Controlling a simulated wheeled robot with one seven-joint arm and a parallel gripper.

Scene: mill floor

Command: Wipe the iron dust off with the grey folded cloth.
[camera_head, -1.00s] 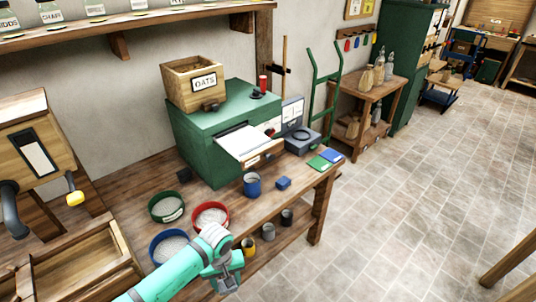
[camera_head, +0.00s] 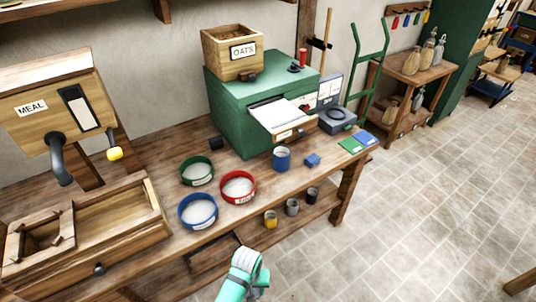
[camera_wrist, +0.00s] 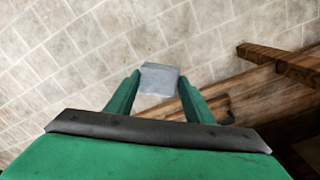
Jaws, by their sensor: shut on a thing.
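The grey folded cloth (camera_wrist: 158,78) is between the green fingertips of my gripper (camera_wrist: 160,88) in the wrist view, which is shut on it. Behind the cloth, the wrist view shows floor tiles, with a wooden edge to the right. In the head view my arm's end is at the bottom, in front of the bench; the fingertips and cloth cannot be made out there. I cannot pick out any iron dust. A small black block (camera_head: 216,143) lies on the bench beside the green machine (camera_head: 240,130).
The wooden bench (camera_head: 300,190) carries a green sieve (camera_head: 197,182), a red sieve (camera_head: 253,194), a blue sieve (camera_head: 198,226), a blue mug (camera_head: 282,159) and a blue block (camera_head: 312,160). A wooden meal box (camera_head: 60,100) stands left. Open tiled floor lies right.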

